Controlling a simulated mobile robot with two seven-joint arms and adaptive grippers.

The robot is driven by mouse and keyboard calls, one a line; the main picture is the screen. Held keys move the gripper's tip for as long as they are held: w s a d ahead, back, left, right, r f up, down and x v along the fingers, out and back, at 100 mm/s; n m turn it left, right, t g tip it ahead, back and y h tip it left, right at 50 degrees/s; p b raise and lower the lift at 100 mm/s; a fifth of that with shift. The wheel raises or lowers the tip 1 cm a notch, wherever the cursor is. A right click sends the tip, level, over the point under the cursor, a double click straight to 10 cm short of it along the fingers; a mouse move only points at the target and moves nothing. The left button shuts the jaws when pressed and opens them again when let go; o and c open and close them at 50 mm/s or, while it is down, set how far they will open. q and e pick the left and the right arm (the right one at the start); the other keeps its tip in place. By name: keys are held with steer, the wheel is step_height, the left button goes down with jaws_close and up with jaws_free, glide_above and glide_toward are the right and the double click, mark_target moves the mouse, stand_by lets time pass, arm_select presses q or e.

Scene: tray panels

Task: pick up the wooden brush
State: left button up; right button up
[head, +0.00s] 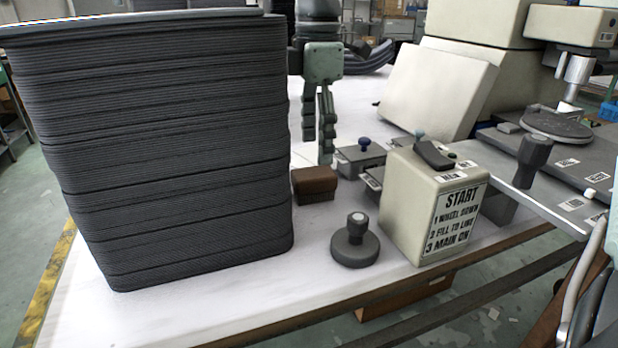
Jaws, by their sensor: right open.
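The wooden brush (315,184) is a small brown block lying on the white tabletop, just right of the tall dark stack. My left gripper is not in view.
A tall stack of dark trays (165,150) stands close on the left. A round dark knobbed weight (355,243) and a beige START box (432,205) stand to the right. A small blue-knobbed block (362,158) is behind. The tabletop's front strip (230,305) is clear.

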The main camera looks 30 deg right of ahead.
mark_target(314, 172)
steer(key=f, duration=0.4)
steer(key=shift+a+f, duration=0.25)
steer(key=shift+f, duration=0.15)
steer(key=shift+w+f, duration=0.1)
steer(key=shift+f, duration=0.5)
steer(key=c, duration=1.3)
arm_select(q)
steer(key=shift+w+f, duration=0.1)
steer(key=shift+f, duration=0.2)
arm_select(e)
steer(key=shift+r, duration=0.1)
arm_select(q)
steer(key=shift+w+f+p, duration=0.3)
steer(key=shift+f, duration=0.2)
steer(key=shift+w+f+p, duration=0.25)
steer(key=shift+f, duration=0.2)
arm_select(e)
steer(key=shift+r, duration=8.95)
